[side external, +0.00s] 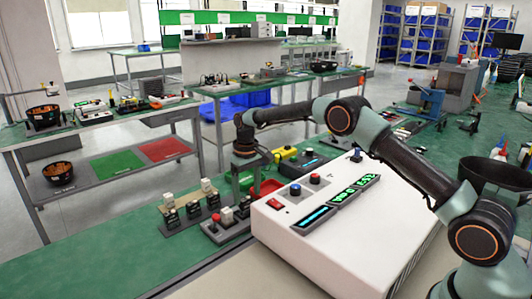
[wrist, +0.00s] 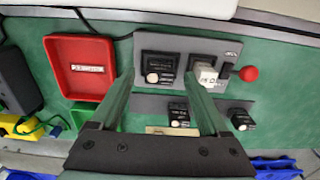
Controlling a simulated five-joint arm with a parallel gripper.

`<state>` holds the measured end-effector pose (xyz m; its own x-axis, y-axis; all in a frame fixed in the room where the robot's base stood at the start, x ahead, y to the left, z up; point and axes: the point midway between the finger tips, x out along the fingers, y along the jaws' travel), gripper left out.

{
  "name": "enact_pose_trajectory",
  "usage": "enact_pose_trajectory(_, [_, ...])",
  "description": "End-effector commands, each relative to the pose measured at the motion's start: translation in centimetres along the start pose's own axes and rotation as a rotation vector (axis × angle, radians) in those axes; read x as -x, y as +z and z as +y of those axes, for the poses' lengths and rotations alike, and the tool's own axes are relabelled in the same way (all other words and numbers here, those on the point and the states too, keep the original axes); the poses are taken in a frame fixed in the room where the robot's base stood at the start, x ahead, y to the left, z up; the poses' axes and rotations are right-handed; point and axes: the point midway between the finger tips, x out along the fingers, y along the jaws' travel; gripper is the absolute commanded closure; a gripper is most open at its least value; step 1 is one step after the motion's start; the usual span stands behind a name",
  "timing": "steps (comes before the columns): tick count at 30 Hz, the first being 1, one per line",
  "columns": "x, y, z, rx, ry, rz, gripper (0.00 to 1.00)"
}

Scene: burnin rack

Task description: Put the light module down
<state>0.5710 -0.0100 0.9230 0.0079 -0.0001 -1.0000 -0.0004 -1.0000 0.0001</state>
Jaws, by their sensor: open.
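A pale block with dark lettering (wrist: 206,76), which I take as the light module, sits in a socket on the grey test board (wrist: 220,48). In the side external view the pale block (side external: 227,214) is upright beside the board's red knob. My gripper (wrist: 160,82) is open, its fingers apart, with nothing seen held between them. The right fingertip is close to the block's left side; whether they touch I cannot tell. A black socket (wrist: 159,66) on the same board lies between the fingertips. In the side external view my gripper (side external: 245,178) hangs above and behind the board.
A red lever knob (wrist: 249,73) stands right of the block. A red tray (wrist: 80,66) lies left in the wrist view. A rack with several modules and black sockets (side external: 190,208) stands left of the board. A large white instrument (side external: 335,230) fills the right side.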

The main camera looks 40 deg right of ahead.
Motion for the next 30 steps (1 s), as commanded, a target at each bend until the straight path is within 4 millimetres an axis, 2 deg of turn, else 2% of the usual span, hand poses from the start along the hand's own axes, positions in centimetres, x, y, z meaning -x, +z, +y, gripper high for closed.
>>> enact_pose_trajectory(3, [2.8, -0.1, 0.0, 0.0, 0.0, 0.005, 0.21])
enact_pose_trajectory(9, [6.5, -0.1, 0.0, 0.0, 0.0, 0.005, 0.21])
enact_pose_trajectory(20, [10.2, 0.4, 0.0, 0.0, 0.0, 0.017, 0.21])
enact_pose_trajectory(26, [15.2, 2.9, -0.2, 0.0, 0.001, 0.088, 0.21])
enact_pose_trajectory(30, [18.4, 6.0, -0.4, 0.0, 0.002, 0.147, 0.21])
